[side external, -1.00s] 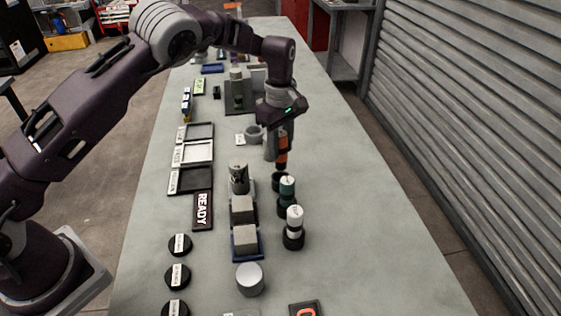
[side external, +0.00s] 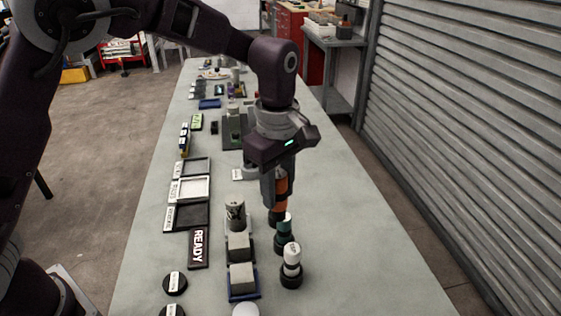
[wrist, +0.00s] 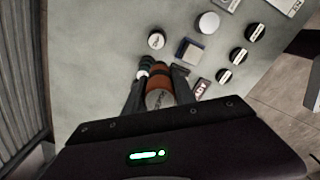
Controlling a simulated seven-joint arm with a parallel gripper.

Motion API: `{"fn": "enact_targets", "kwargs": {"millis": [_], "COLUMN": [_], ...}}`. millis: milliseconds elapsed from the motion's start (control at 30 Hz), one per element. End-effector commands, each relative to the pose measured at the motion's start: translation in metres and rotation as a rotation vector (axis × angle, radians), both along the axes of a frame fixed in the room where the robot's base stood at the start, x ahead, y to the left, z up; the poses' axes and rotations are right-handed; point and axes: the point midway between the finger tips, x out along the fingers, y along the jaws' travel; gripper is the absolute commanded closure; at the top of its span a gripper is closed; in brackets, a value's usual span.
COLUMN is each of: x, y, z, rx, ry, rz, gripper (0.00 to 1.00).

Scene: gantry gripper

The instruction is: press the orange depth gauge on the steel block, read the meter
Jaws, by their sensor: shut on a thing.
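My gripper (side external: 279,192) points down and is shut on the orange depth gauge (side external: 281,204), which has dark bands and stands upright between the fingers. In the wrist view the gauge (wrist: 158,83) shows its grey labelled end between the two dark fingers. Its lower tip is hard to make out beside a dark round holder. I cannot tell which is steel. No readable meter face shows.
A teal-topped tool (side external: 285,230) and a white-topped tool (side external: 291,256) stand in dark holders close in front of the gauge. A READY plate (side external: 198,247) and trays lie farther left. The table's right side is clear.

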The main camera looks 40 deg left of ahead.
Motion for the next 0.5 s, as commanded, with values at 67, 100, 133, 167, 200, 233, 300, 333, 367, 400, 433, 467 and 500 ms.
{"fn": "enact_targets", "kwargs": {"millis": [67, 100, 133, 167, 200, 233, 300, 333, 367, 400, 433, 467, 500], "x": [-0.035, -0.052, -0.064, -0.074, -0.087, -0.096, -0.113, -0.120, -0.127, -0.134, -0.140, -0.146, -0.150], "y": [-0.013, -0.017, -0.019, -0.021, -0.023, -0.024, -0.025, -0.025, -0.025, -0.025, -0.025, -0.025, -0.025], "z": [0.000, -0.001, -0.002, -0.002, -0.004, -0.004, -0.006, -0.007, -0.008, -0.009, -0.009, -0.010, -0.014], "rx": [-0.002, -0.004, -0.005, -0.005, -0.006, -0.007, -0.007, -0.008, -0.009, -0.008, -0.009, -0.009, -0.009], "ry": [0.003, 0.003, 0.004, 0.005, 0.005, 0.007, 0.011, 0.011, 0.013, 0.014, 0.014, 0.016, 0.018], "rz": [-0.011, -0.013, -0.015, -0.018, -0.021, -0.024, -0.029, -0.031, -0.034, -0.037, -0.041, -0.043, -0.043], "gripper": [1.00, 1.00, 1.00, 1.00, 1.00, 1.00, 1.00, 1.00, 1.00, 1.00, 1.00, 1.00, 1.00]}}
